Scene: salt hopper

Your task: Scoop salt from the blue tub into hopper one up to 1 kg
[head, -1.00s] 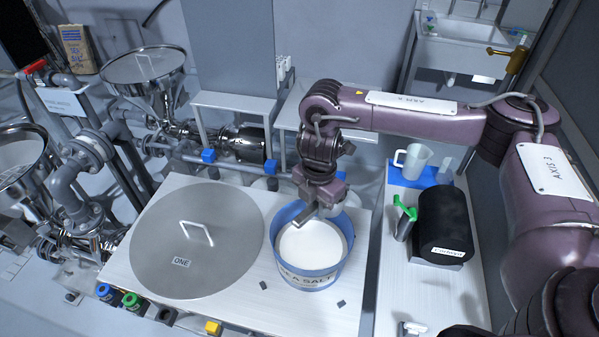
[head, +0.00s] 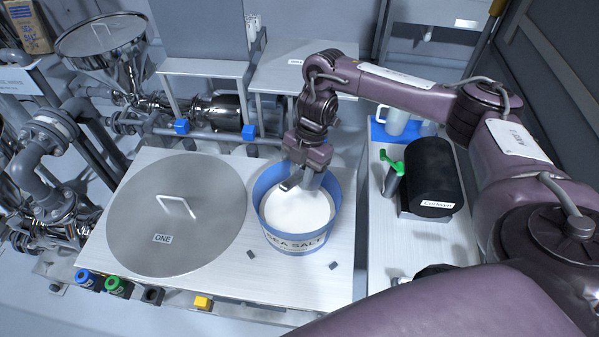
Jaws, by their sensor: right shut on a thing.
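The blue tub (head: 258,218), marked SEA SALT, stands on the light bench top, with white salt (head: 297,214) inside. My right gripper (head: 303,176) points down at the back of the tub. It is shut on a grey metal tool, seemingly a scoop (head: 313,185), which is partly hidden by the fingers. Its lower part is over or in the salt; I cannot tell whether it holds any. A round metal lid (head: 150,205) with a handle and the label ONE lies left of the tub. What is under it is hidden. My left gripper is not in view.
Two small dark pieces (head: 250,254) lie in front of the tub. On the right side bench stand a black cylinder (head: 431,170), a green-topped item (head: 392,175) and a white jug (head: 397,120). A metal funnel hopper (head: 100,38) and pipes are at back left.

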